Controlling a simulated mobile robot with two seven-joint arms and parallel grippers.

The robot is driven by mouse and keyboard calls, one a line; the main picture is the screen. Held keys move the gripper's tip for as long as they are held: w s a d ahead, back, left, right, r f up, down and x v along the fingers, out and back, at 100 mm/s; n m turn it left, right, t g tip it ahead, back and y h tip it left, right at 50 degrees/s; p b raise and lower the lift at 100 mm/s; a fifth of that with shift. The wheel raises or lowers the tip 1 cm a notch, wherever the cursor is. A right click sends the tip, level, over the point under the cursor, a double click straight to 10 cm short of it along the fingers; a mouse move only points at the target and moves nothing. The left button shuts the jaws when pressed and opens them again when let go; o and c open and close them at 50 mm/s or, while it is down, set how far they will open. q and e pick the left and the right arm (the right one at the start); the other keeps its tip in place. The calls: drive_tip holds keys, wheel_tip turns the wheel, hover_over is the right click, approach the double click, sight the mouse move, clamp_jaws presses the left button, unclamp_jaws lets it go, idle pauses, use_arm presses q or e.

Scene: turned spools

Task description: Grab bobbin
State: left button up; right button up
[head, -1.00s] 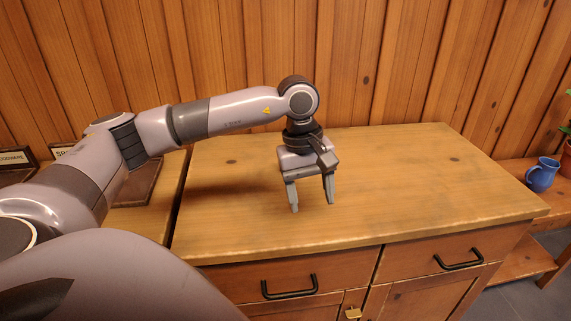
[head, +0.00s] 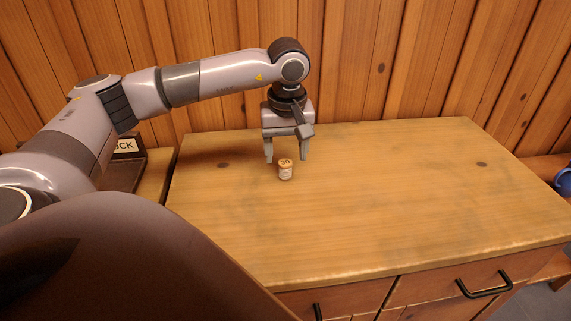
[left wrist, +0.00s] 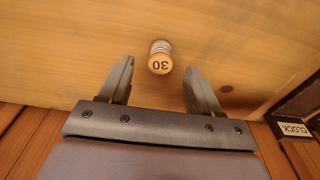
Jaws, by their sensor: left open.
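The bobbin (head: 285,170) is a small wooden spool with pale thread and "30" on its top. It stands upright on the wooden cabinet top, toward the back left. It also shows in the left wrist view (left wrist: 160,58), just beyond the fingertips and between their lines. My left gripper (head: 287,160) is open and empty, pointing down just behind the bobbin; in the left wrist view its two fingers (left wrist: 160,80) are spread apart. I see no contact with the bobbin. My right gripper is not in view.
The cabinet top (head: 400,190) is clear around the bobbin. A plank wall (head: 400,60) stands close behind. A tray with a "CLOCK" label (left wrist: 294,129) is at the left on a neighbouring surface. A blue mug (head: 564,181) is at the far right edge.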

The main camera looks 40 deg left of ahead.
sight(285, 162)
use_arm(q)
drive_tip(key=f, duration=0.4)
drive_tip(key=shift+w+a+f, duration=0.15)
drive_tip(key=shift+a+f, duration=0.05)
drive_tip(key=shift+a, duration=0.05)
drive_tip(key=c, duration=1.1)
drive_tip(key=shift+r, duration=0.15)
